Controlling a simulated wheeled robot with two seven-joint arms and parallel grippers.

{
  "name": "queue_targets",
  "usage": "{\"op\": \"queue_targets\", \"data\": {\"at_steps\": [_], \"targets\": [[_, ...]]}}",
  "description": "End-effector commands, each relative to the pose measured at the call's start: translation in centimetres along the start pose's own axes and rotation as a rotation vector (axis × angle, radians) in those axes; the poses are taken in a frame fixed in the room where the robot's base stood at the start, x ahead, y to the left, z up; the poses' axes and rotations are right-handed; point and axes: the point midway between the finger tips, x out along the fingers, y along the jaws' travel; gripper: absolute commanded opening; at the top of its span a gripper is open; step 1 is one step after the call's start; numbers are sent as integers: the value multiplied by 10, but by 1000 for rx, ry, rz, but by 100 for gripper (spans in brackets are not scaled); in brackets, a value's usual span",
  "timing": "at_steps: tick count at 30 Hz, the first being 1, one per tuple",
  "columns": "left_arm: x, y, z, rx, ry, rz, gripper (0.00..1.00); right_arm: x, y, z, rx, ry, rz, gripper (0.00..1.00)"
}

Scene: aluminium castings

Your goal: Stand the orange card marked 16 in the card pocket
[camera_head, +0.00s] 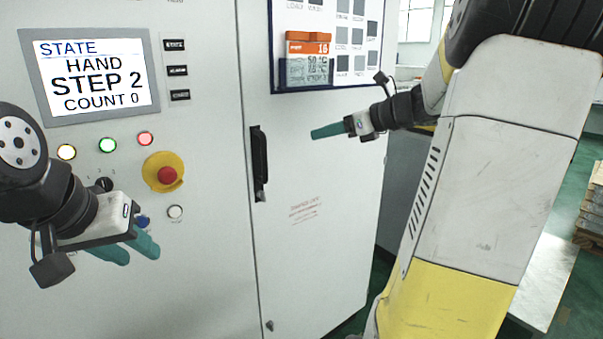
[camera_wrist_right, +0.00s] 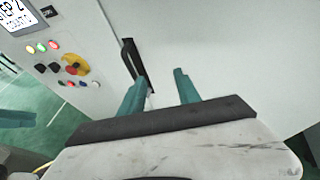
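The orange card marked 16 (camera_head: 308,48) stands upright in the card pocket (camera_head: 291,74) on the cabinet's board. Its orange top shows above the pocket, and its lower part with print shows through the pocket's greyish front. My right gripper (camera_head: 313,134) is below and slightly right of the pocket, apart from the card and pointing left. In the right wrist view its two teal fingers (camera_wrist_right: 160,77) are spread with nothing between them. My left gripper (camera_head: 143,258) is at the lower left before the control panel, its teal fingers apart and empty.
The board (camera_head: 334,20) carries several grey squares right of the pocket. Below it is a door with a black handle (camera_head: 259,162). The panel at left has a screen (camera_head: 92,75), lit buttons and a red emergency stop (camera_head: 167,175). A yellow-white robot arm (camera_head: 480,170) fills the right.

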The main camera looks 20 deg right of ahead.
Motion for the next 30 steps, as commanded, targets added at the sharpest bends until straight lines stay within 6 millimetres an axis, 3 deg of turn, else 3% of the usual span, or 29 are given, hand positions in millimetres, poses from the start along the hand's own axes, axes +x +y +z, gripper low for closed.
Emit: {"op": "queue_targets", "data": {"at_steps": [9, 15, 21, 30], "targets": [[0, 0, 0, 0, 0, 0, 36, 34, 9, -55, -8, 5, 40, 39], [0, 0, 0, 0, 0, 0, 36, 48, 13, -80, -16, 7, 56, 39], [0, 0, 0, 0, 0, 0, 36, 55, 15, -92, -21, 8, 62, 39], [0, 0, 0, 0, 0, 0, 36, 56, 16, -93, -23, 8, 63, 39]]}}
